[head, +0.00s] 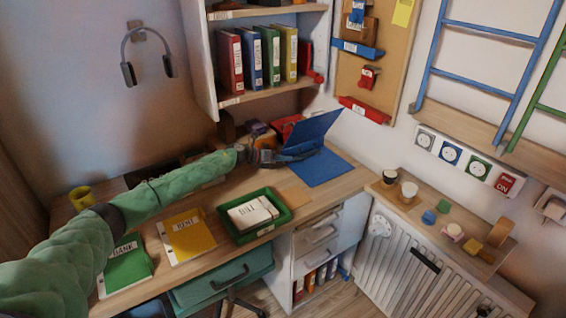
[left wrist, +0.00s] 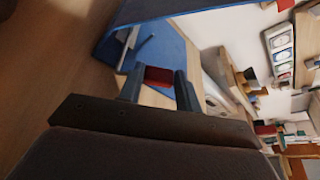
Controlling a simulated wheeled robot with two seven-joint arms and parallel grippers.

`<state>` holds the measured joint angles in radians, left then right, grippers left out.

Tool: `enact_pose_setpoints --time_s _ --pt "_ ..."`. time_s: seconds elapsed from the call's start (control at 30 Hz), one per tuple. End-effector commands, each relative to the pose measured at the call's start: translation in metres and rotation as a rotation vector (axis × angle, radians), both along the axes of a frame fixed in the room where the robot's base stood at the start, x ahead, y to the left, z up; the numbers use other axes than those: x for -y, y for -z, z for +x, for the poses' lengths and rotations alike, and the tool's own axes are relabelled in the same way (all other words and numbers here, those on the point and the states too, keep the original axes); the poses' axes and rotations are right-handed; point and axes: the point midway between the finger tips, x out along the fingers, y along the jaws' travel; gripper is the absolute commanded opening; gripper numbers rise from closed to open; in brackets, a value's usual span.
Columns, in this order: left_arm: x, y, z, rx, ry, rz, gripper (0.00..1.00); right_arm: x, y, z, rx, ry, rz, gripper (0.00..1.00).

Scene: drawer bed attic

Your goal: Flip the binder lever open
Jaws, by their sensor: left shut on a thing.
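The blue binder (head: 322,168) lies open on the desk in the head view, with its cover raised at the back. Its blue inside shows in the left wrist view (left wrist: 175,50), with a thin grey metal part of the ring mechanism (left wrist: 142,48). My left gripper (head: 300,154) reaches over the binder's left part. In the left wrist view its fingers (left wrist: 158,77) are shut on a small red piece, which looks like the binder lever's tip. The rest of the lever is mostly hidden by the gripper. My right gripper is in neither view.
A green tray (head: 284,214) with a white item stands in front of the binder. Yellow (head: 190,234) and green (head: 126,268) folders lie nearer. A shelf with several upright binders (head: 258,58) stands behind. Bare desk (head: 345,182) shows right of the binder.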

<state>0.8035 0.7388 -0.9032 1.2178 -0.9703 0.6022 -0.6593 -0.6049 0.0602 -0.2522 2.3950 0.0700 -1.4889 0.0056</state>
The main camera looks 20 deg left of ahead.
Motion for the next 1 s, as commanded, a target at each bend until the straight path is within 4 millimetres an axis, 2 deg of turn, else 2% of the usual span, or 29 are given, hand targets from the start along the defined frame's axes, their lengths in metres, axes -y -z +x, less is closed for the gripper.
enact_pose_setpoints --time_s 0.37,0.4,0.5,0.8,1.0 --pt "0.0 0.001 0.0 -0.005 0.0 -0.004 0.0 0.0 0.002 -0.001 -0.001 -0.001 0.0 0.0" --pt "0.0 0.001 0.0 -0.005 0.0 -0.004 0.4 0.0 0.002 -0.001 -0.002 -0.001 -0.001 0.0" --pt "0.0 0.001 0.0 -0.005 0.0 -0.004 0.56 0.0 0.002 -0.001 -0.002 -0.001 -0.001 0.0" --pt "-0.002 0.0 -0.001 -0.004 -0.001 -0.004 0.56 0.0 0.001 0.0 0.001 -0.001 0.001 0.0" --pt "-0.016 -0.005 -0.012 -0.003 -0.001 -0.002 0.56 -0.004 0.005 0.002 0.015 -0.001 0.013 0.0"
